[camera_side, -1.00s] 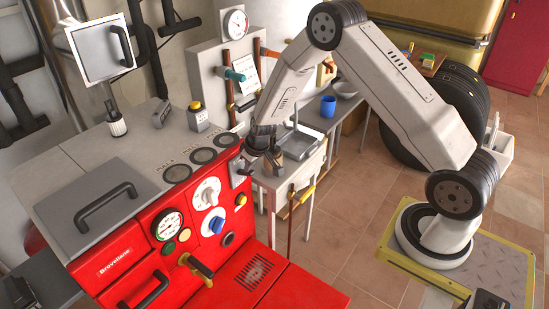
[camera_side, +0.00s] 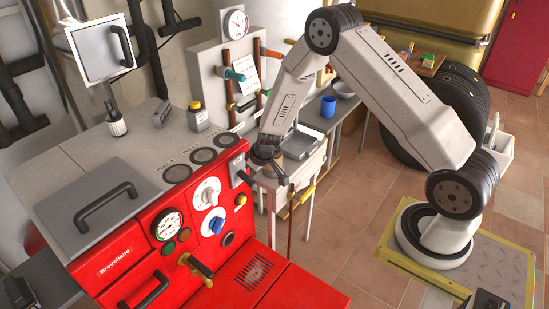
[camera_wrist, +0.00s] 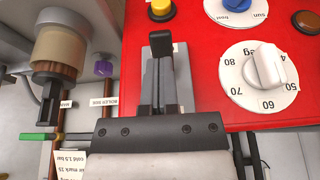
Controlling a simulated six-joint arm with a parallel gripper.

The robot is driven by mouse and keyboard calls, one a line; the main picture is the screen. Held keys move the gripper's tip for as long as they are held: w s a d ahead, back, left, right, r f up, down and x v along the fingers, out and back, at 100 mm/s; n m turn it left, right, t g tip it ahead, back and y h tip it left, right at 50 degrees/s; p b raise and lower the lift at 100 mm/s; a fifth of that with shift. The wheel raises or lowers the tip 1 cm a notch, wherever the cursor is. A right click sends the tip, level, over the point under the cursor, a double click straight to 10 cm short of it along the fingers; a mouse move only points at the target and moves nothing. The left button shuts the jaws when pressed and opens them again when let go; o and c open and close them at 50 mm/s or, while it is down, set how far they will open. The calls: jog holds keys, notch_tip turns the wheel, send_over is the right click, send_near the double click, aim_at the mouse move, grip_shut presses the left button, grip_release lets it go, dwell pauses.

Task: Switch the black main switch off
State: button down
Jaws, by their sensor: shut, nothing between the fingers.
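The black main switch (camera_side: 245,178) is a black lever on a small grey plate at the right edge of the red boiler front. In the wrist view, the black lever (camera_wrist: 160,43) points toward the top of the picture, where the yellow button sits, which is downward on the boiler. My gripper (camera_side: 270,166) is just right of the switch in the side view, with a small gap showing. In the wrist view, my gripper (camera_wrist: 164,82) is shut and empty, its fingers overlapping part of the switch plate. Contact with the lever cannot be told.
A white numbered dial (camera_wrist: 266,66) and a yellow button (camera_wrist: 161,10) sit near the switch. A brown valve and pipes (camera_wrist: 60,50) lie to the left in the wrist view. A handle (camera_side: 199,267) sticks out lower on the boiler. A table (camera_side: 290,178) stands behind my gripper.

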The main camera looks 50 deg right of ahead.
jog(key=shift+r, duration=0.15)
jog(key=shift+r, duration=0.65)
jog(key=shift+r, duration=0.1)
jog(key=s+r, duration=0.7)
jog(key=s, duration=0.4)
dwell(1.5)
dwell(0.5)
